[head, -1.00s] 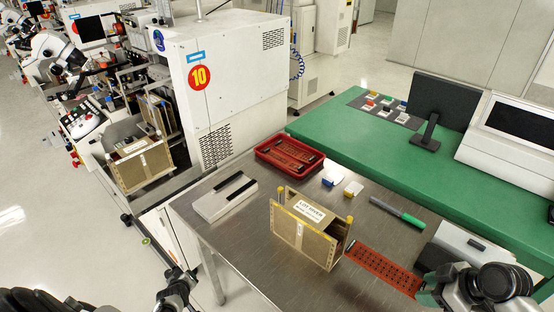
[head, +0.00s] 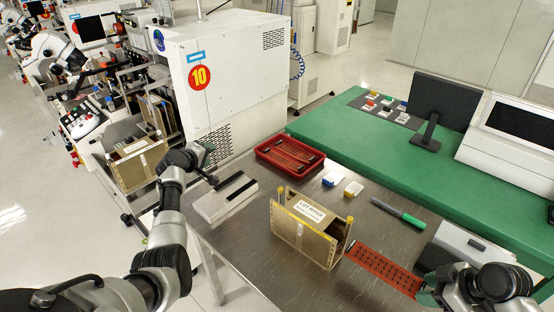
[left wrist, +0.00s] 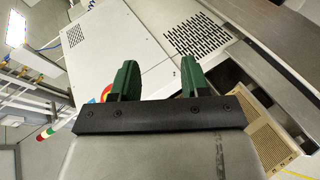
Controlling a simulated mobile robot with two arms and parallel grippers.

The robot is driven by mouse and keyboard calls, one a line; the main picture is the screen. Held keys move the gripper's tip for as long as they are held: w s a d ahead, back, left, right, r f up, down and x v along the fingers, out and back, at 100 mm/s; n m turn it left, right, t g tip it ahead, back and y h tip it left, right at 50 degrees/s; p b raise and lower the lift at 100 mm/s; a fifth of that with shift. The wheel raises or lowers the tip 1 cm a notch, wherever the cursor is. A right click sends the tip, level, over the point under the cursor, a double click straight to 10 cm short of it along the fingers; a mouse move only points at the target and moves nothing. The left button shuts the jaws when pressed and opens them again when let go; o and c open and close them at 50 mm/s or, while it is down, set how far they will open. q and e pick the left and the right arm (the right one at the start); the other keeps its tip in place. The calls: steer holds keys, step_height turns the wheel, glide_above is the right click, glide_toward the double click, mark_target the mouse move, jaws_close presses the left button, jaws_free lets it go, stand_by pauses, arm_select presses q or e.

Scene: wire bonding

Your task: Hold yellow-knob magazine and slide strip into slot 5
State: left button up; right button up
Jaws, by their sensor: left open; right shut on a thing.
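The yellow-knob magazine (head: 297,236) stands on the steel table, a tan box with a white label and yellow knobs on its upper corners. The red-orange perforated strip (head: 384,271) lies to its right, with its left end close to the magazine's right side; I cannot tell whether it is in a slot. My right gripper (head: 424,292) is shut on the strip's right end, partly cut by the arm. My left gripper (head: 211,165) is raised at the table's left, apart from the magazine. Its green fingers (left wrist: 158,82) are open and empty in the left wrist view.
A grey block with a black stripe (head: 225,199) lies below my left gripper. A red tray (head: 290,157), small blue and yellow blocks (head: 353,188) and a green-grey marker (head: 398,214) lie behind the magazine. Machine 10 (head: 235,85) stands at the back left.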

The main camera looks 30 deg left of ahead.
arm_select(q)
steer(key=w+d+r+m+g+h, duration=0.2)
steer(key=d+r+m, duration=0.1)
steer(key=d+m, duration=0.3)
steer(key=w+d+r+m+g+h, duration=0.2)
steer(key=d+r+m+h, duration=0.1)
steer(key=d, duration=0.5)
steer(key=m+g+y, duration=0.3)
steer(key=m+g, duration=0.5)
steer(key=m, duration=0.2)
glide_toward(281, 187)
steer(key=shift+t, duration=0.3)
steer(key=f, duration=0.7)
steer(key=w+f, duration=0.1)
steer(key=f, duration=0.2)
steer(key=shift+d+f, duration=0.35)
steer(key=shift+d, duration=0.05)
jaws_close()
